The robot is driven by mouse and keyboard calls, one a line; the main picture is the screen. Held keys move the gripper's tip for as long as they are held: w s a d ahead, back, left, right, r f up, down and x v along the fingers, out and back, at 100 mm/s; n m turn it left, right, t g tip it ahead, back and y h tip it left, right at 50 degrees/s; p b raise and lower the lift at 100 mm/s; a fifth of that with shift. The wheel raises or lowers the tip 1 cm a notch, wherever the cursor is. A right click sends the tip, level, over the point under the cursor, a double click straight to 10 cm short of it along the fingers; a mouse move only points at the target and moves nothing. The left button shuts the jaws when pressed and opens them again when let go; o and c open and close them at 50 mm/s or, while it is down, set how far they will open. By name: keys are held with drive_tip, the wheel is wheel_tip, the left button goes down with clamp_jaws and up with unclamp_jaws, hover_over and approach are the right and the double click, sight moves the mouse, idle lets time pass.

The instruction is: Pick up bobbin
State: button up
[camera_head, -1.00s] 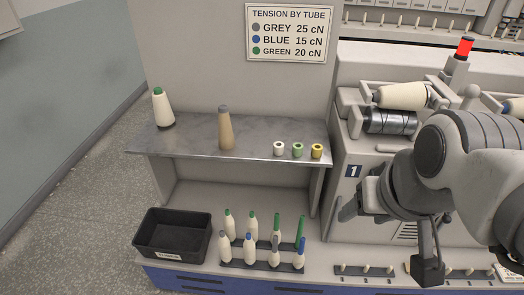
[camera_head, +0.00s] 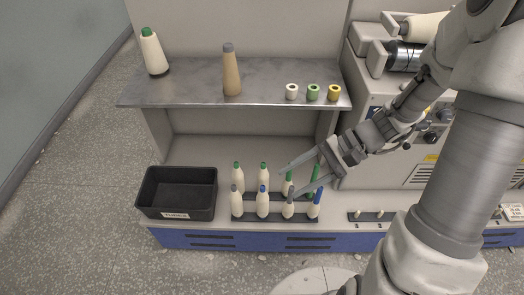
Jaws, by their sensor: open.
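Several cream bobbins stand upright in two rows on dark peg strips on the lower ledge. In the back row are green-tipped bobbins (camera_head: 237,174) and (camera_head: 263,174), and a slim green tube (camera_head: 314,178) at the right. The front row has a blue-tipped bobbin (camera_head: 262,204), a grey-tipped bobbin (camera_head: 288,207) and a slim blue tube (camera_head: 315,205). My gripper (camera_head: 289,184) reaches in from the right, open and empty. Its fingers overlap the third back bobbin, partly hiding it; I cannot tell whether it lies between them.
A black bin (camera_head: 176,194) stands left of the bobbins. Above them, a grey shelf (camera_head: 195,92) carries a green-topped cone (camera_head: 153,53), a tan cone (camera_head: 230,74) and three small spools (camera_head: 313,92). The shelf's right support is close to my gripper.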

drive_tip(key=w+d+f+m+t+y+b, duration=0.1)
drive_tip(key=w+f+m+t+b, duration=0.2)
drive_tip(key=f+m+t, duration=0.9)
drive_tip(key=w+d+f+m+t+y+b, duration=0.1)
drive_tip(key=w+f+m+t+b, duration=0.4)
drive_tip(key=f, duration=1.3)
drive_tip(key=w+a+m+g+b, duration=0.1)
drive_tip(key=w+a+m+g, duration=0.1)
drive_tip(key=w+a, duration=0.8)
drive_tip(key=shift+a, duration=0.7)
drive_tip(key=shift+w+r, duration=0.1)
clamp_jaws()
